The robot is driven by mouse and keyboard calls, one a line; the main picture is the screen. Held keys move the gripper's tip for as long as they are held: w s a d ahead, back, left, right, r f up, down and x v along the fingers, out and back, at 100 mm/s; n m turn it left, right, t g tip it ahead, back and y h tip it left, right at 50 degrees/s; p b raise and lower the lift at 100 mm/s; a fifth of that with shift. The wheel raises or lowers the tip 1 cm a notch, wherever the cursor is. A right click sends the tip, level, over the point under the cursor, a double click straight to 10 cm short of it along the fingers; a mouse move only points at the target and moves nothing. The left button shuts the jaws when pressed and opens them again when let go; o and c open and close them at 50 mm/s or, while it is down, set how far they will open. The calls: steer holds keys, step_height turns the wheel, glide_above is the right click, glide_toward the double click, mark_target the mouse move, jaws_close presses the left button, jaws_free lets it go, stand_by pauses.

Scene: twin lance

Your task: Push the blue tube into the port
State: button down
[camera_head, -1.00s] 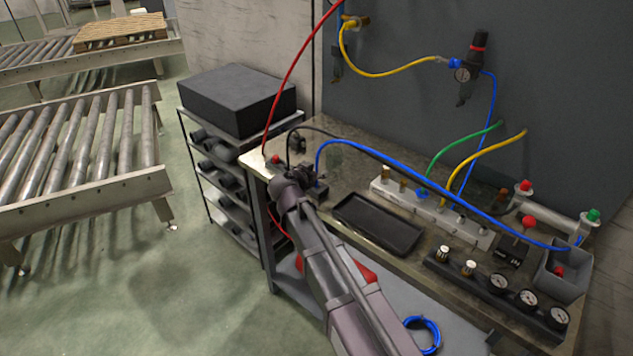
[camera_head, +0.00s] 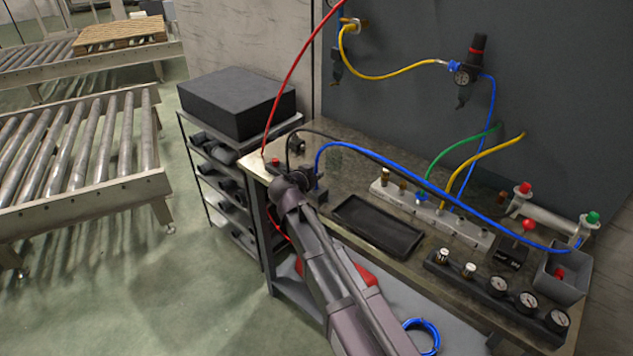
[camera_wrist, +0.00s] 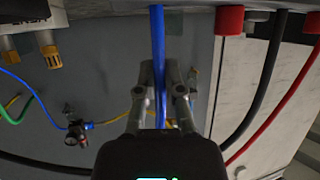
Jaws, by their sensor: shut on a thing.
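The blue tube (camera_head: 420,186) arcs over the bench from the grey bin at the right to my gripper at the bench's left end. In the wrist view my gripper (camera_wrist: 160,68) is shut on the blue tube (camera_wrist: 157,38), with one finger on each side. Beyond the fingers the tube runs straight to a pale grey block (camera_wrist: 185,4) at the top edge. Whether its end is in the port cannot be told; that end is cut off by the frame. In the head view my wrist hides most of the gripper.
Beside the blue tube, a red cap (camera_wrist: 229,20), a black tube (camera_wrist: 262,85) and a red tube (camera_wrist: 285,105) show at the block. A black tray (camera_head: 377,226), a pale manifold (camera_head: 470,230) and gauges (camera_head: 528,302) stand right of my arm. A grey bin (camera_head: 566,284) stands far right.

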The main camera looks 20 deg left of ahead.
mark_target(316, 169)
steer(key=shift+r, duration=0.1)
step_height(316, 169, up, 3)
steer(key=p, duration=0.3)
steer(key=shift+r+p, duration=0.2)
steer(key=shift+p, duration=0.1)
steer(key=s+d+r+p, duration=0.1)
steer(key=s+d, duration=0.9)
steer(key=d, duration=0.2)
steer(key=shift+s+r, duration=0.2)
steer(key=shift+s, duration=0.15)
steer(key=shift+r+p, duration=0.1)
steer(key=shift+p, duration=0.2)
step_height(316, 169, up, 19)
steer(key=p, duration=1.8)
steer(key=shift+p, duration=0.4)
steer(key=shift+a, duration=0.15)
